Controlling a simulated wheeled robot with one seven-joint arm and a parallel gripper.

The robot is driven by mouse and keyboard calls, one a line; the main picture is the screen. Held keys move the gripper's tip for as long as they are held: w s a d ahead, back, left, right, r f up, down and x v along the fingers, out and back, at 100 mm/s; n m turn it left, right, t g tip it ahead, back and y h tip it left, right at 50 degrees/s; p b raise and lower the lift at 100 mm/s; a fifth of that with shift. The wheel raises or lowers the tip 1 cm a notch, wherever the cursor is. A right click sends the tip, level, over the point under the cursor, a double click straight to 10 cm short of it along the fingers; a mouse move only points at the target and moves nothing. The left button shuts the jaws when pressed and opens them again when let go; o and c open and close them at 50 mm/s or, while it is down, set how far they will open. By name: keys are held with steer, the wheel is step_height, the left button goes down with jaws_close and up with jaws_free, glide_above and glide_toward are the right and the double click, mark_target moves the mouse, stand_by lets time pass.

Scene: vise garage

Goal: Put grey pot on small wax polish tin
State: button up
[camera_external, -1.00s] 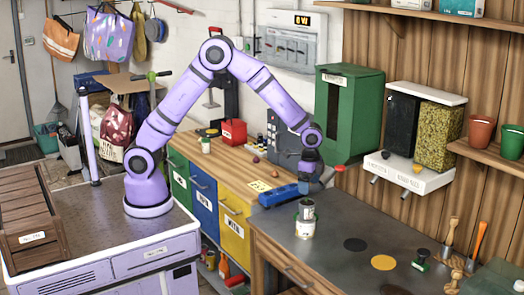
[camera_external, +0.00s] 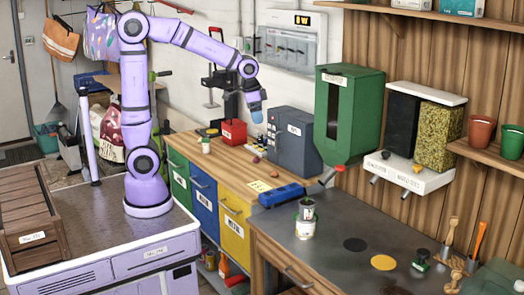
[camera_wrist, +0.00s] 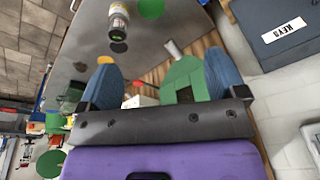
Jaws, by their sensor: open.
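The grey pot (camera_external: 306,209) stands upright on top of the small wax polish tin (camera_external: 304,230), a pale tin near the left part of the dark worktop. In the wrist view the pot (camera_wrist: 118,33) shows at the top, with the pale tin (camera_wrist: 118,10) by it. My gripper (camera_external: 257,113) is raised well away from them, up and to the left, above the wooden drawer cabinet. In the wrist view its blue fingertips (camera_wrist: 163,80) are wide apart with nothing between them.
Black and yellow discs (camera_external: 383,262) lie on the worktop to the right.

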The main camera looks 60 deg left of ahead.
steer(key=s+a+r+n+t, duration=0.1)
steer(key=s+a+n, duration=0.2)
steer(key=s+a, duration=0.4)
steer(key=s+a+r+n+t, duration=0.1)
steer(key=s+a+r+n, duration=0.1)
steer(key=s+a, duration=0.5)
steer(key=s+n, duration=0.1)
steer(key=s, duration=0.5)
steer(key=shift+a+r+n+t+y, duration=0.3)
steer(key=shift+a+t+y, duration=0.05)
steer(key=shift+t+y, duration=0.05)
